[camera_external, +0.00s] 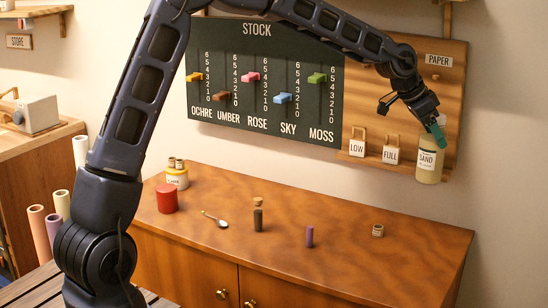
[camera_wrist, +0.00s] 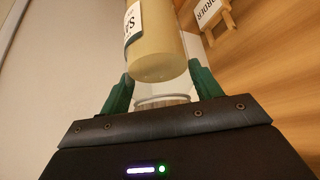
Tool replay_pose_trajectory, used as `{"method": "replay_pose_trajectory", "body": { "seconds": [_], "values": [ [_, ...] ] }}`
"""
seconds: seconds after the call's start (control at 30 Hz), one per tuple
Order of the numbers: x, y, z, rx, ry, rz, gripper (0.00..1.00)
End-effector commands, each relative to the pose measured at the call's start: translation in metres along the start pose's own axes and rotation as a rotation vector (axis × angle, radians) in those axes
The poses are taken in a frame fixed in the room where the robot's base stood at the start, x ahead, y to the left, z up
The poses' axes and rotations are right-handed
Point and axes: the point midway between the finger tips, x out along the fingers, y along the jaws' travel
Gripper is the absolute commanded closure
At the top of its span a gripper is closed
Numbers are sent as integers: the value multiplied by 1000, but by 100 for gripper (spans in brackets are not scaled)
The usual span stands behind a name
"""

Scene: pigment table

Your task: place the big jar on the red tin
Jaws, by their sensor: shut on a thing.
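The big jar (camera_external: 430,160), pale yellow with a "SAND" label, is upright in front of the right end of the wooden panel. My gripper (camera_external: 437,128) is shut at its top, with green fingers on either side. In the wrist view the jar (camera_wrist: 155,45) fills the top middle, beyond the fingers of my gripper (camera_wrist: 160,85). A pale ring shows between the fingers. I cannot tell whether the jar's base touches the panel's ledge. The red tin (camera_external: 167,199) stands at the left end of the cabinet top, with nothing on it.
On the cabinet top (camera_external: 350,245) stand a labelled jar (camera_external: 177,178) behind the tin, a spoon (camera_external: 215,219), a corked bottle (camera_external: 258,216), a purple cylinder (camera_external: 309,236) and a small pot (camera_external: 377,230). The "LOW" (camera_external: 357,148) and "FULL" (camera_external: 391,154) tags sit left of the big jar.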

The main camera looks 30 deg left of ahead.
Motion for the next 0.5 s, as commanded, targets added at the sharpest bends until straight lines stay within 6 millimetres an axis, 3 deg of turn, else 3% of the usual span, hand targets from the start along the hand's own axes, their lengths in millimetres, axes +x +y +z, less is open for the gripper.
{"method": "replay_pose_trajectory", "body": {
  "seconds": [0.17,0.5],
  "values": [
    [-36,-39,18,-51,4,-37,94],
    [-122,-117,76,-177,3,-117,94]
  ]
}}
